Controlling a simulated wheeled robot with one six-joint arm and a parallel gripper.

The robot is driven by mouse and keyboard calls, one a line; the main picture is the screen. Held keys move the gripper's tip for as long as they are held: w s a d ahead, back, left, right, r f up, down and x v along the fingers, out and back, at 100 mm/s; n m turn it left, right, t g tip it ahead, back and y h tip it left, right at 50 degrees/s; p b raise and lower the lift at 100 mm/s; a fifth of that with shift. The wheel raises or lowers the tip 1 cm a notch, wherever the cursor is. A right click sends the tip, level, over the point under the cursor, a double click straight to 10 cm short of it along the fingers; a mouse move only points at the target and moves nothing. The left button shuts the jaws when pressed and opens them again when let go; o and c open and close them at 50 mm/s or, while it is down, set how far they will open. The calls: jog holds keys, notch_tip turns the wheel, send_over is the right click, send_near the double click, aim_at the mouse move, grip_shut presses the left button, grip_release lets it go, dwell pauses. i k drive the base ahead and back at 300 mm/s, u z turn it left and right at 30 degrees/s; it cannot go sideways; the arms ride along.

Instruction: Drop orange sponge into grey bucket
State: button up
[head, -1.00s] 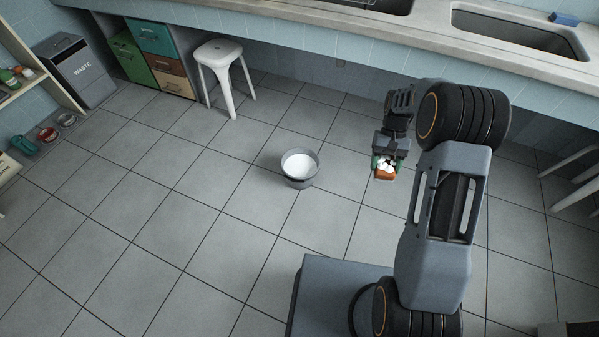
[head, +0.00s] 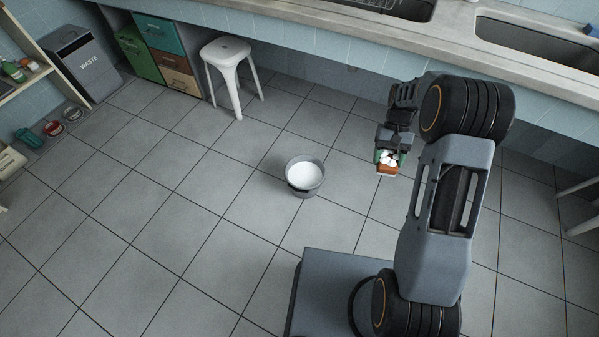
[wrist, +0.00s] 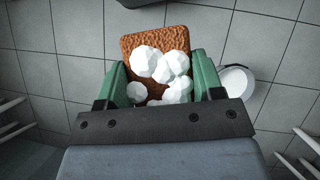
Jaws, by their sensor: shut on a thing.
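The orange sponge (head: 386,171) is a rough block held in my gripper (head: 391,158), well above the floor. In the wrist view the sponge (wrist: 160,44) sits between the two green fingers of my gripper (wrist: 160,78), with several white foam-like lumps on its face. The grey bucket (head: 304,191) stands upright on the tiled floor, left of my gripper in the head view, with a pale white inside. In the wrist view the bucket (wrist: 249,76) shows partly, right of the right finger, which hides some of it. The sponge is apart from the bucket.
A white stool (head: 226,55) stands beyond the bucket, by coloured drawers (head: 167,60). A waste bin (head: 83,62) and a shelf stand at far left. A counter (head: 400,38) with sinks runs along the back. The floor around the bucket is clear.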

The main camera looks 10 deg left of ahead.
aim_at(308, 186)
jog(key=u, duration=0.65)
jog(key=i, duration=1.1)
jog(key=u, duration=0.85)
